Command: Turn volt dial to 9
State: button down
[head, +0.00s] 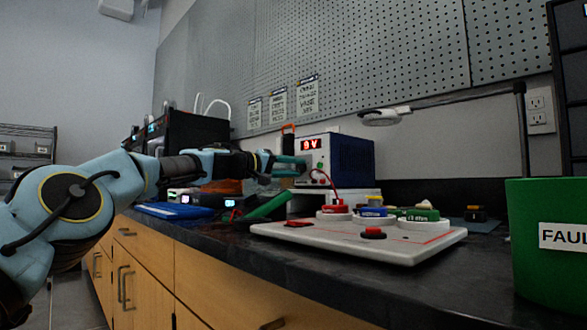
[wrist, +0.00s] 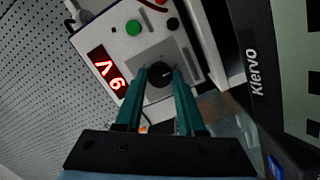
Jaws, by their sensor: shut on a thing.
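The black volt dial (wrist: 159,74) has a light pointer mark. My gripper (wrist: 159,82) is shut on the dial, with one teal finger on each side of it. In the head view my gripper (head: 290,166) is at the panel front and hides the dial.
A green button (wrist: 133,27) and red and black jacks are on the panel. A white board (head: 350,240) with several coloured parts lies in front, with a red lead (head: 329,183) running to it. A green bin (head: 545,250) stands at right. A pegboard wall is behind.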

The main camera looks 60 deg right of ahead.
dwell(0.5)
jog(key=c, duration=0.5)
grip_release()
jog(key=shift+w+a+f, duration=0.1)
jog(key=shift+w+a, duration=0.15)
jog(key=shift+a, duration=0.1)
jog(key=b+v, duration=0.2)
jog(key=v, duration=0.8)
jog(key=shift+s+b, duration=0.15)
jog(key=shift+b, duration=0.2)
